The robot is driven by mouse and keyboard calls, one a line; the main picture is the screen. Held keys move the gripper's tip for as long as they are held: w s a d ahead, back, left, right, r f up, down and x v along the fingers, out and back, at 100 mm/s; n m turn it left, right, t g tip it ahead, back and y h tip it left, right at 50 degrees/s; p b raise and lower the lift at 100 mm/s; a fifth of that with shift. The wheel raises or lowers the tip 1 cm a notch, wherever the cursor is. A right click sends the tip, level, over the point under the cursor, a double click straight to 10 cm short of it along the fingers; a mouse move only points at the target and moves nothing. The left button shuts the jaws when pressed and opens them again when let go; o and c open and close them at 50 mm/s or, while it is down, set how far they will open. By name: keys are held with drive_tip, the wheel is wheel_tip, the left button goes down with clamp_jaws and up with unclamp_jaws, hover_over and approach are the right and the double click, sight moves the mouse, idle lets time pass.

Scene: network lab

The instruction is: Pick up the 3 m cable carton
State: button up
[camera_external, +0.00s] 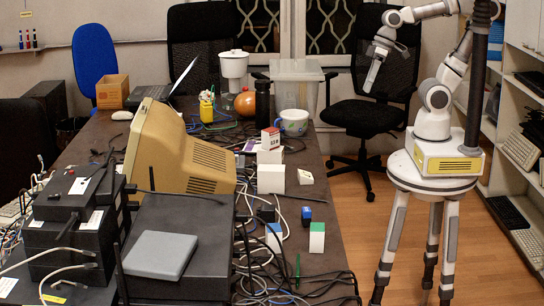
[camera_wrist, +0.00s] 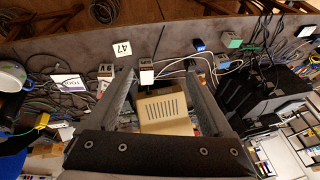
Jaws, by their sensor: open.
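Several small cartons stand among the cables on the dark table; their print is too small for me to tell which is the 3 m one. In the external view they include a white carton with a red top (camera_external: 270,138), a plain white carton (camera_external: 270,179), a blue-and-white carton (camera_external: 274,238) and a green-and-white carton (camera_external: 316,238). My gripper (camera_external: 371,78) hangs in the air right of the table, clear of the cartons. In the wrist view my gripper (camera_wrist: 159,76) has its fingers spread with nothing held; a small dark-topped carton (camera_wrist: 147,77) shows between them, farther off.
A beige monitor (camera_external: 180,150) and black equipment (camera_external: 180,240) crowd the table's left and near parts. Loose cables (camera_external: 262,270) lie around the cartons. A white pot (camera_external: 294,122) and a clear bin (camera_external: 297,88) stand farther back. A black chair (camera_external: 365,115) is beside the table.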

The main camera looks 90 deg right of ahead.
drive_tip(key=w+a+f+m+g+y+b, duration=0.4)
drive_tip(key=w+a+f+m+y+b, duration=0.25)
drive_tip(key=a+f, duration=0.6)
drive_tip(key=m+t+y+b, duration=0.1)
drive_tip(key=m+y+b, duration=0.4)
drive_tip(key=m+b, duration=0.45)
approach(317, 224)
drive_tip(key=shift+m, duration=0.7)
drive_tip(key=a+f, duration=0.2)
drive_tip(key=a, duration=0.1)
drive_tip(key=a+f+b, duration=0.1)
drive_tip(key=a+f, duration=0.1)
drive_tip(key=shift+w+a+f, duration=0.1)
drive_tip(key=shift+w+a, duration=0.05)
drive_tip(key=shift+w, duration=0.2)
drive_tip(key=shift+r+b+x, duration=0.2)
drive_tip(key=shift+b+x, duration=0.35)
drive_tip(key=shift+x, duration=0.9)
drive_tip(key=shift+r+b+x, duration=0.15)
drive_tip(key=shift+b+x, duration=0.35)
drive_tip(key=shift+x, duration=0.95)
drive_tip(key=shift+s+a, duration=0.1)
drive_tip(key=shift+s, duration=0.1)
drive_tip(key=shift+c, duration=0.2)
clamp_jaws()
